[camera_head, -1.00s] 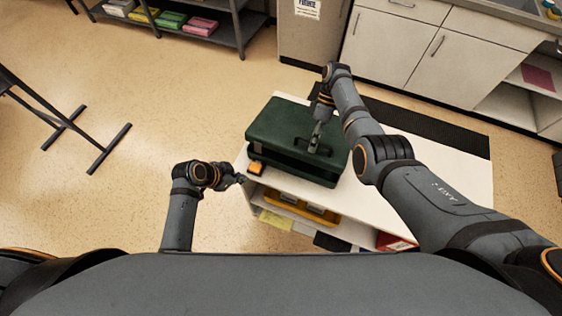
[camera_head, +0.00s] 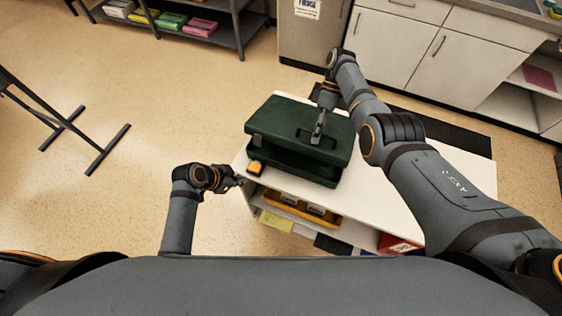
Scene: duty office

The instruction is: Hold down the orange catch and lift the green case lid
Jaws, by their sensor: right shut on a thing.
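The green case stands on a white-topped cabinet. Its lid (camera_head: 285,122) is tilted up, with a dark gap between it and the case base (camera_head: 318,172). The orange catch (camera_head: 255,168) sits at the left front corner of the case. My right gripper (camera_head: 317,139) points down and is shut on the dark handle on the lid. My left gripper (camera_head: 240,182) is at the cabinet's left edge, just left of and below the catch, apart from it. Its fingers are too small to tell open or shut.
The white cabinet top (camera_head: 400,192) is bare right of the case. A yellow tray (camera_head: 290,207) lies on the shelf beneath. A grey bin (camera_head: 312,35) and white cupboards (camera_head: 390,45) stand behind.

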